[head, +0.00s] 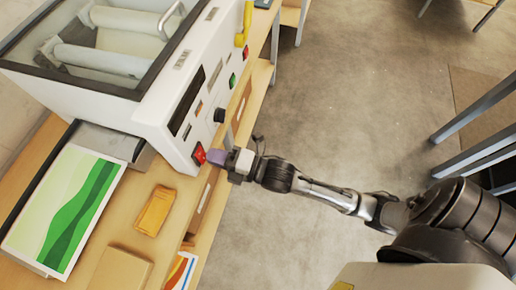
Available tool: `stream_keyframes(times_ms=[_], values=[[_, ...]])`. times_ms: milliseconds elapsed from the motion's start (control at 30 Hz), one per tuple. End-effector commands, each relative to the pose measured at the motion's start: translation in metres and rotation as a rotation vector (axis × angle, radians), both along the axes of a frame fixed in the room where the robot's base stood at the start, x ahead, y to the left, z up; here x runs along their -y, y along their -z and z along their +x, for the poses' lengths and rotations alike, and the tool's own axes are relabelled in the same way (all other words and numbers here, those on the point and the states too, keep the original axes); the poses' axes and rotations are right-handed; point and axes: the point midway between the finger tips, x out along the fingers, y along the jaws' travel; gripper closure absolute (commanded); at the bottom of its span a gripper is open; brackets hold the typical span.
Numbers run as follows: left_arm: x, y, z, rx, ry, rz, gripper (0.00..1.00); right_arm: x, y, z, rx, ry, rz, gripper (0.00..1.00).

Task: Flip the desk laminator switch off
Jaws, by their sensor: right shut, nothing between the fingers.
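The white desk laminator (145,112) stands on the wooden desk at the upper left. On its front panel, a red switch (199,154) sits at the lower end. My right gripper (217,157) is shut and empty, its purple fingertips right beside the red switch. I cannot tell whether they touch it, and the switch's on or off position is too small to read. My left gripper is not in view.
A green-striped sheet (62,205) and a yellow packet (155,210) lie on the desk.

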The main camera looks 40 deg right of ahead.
Motion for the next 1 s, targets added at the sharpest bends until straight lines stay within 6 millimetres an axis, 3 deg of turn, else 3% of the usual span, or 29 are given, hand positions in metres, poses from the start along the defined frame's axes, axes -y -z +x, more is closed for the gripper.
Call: stream_keyframes(times_ms=[100, 500, 733, 1000], values=[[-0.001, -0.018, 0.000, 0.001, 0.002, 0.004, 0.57, 0.006, -0.008, -0.021, -0.006, -0.014, -0.004, 1.00], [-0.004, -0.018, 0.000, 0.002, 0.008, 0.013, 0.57, 0.041, -0.015, -0.083, -0.004, -0.012, -0.001, 1.00], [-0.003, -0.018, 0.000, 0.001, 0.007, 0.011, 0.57, 0.050, -0.018, -0.099, -0.002, -0.011, 0.000, 1.00], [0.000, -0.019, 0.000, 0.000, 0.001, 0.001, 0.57, 0.053, -0.019, -0.104, -0.001, -0.012, 0.000, 1.00]])
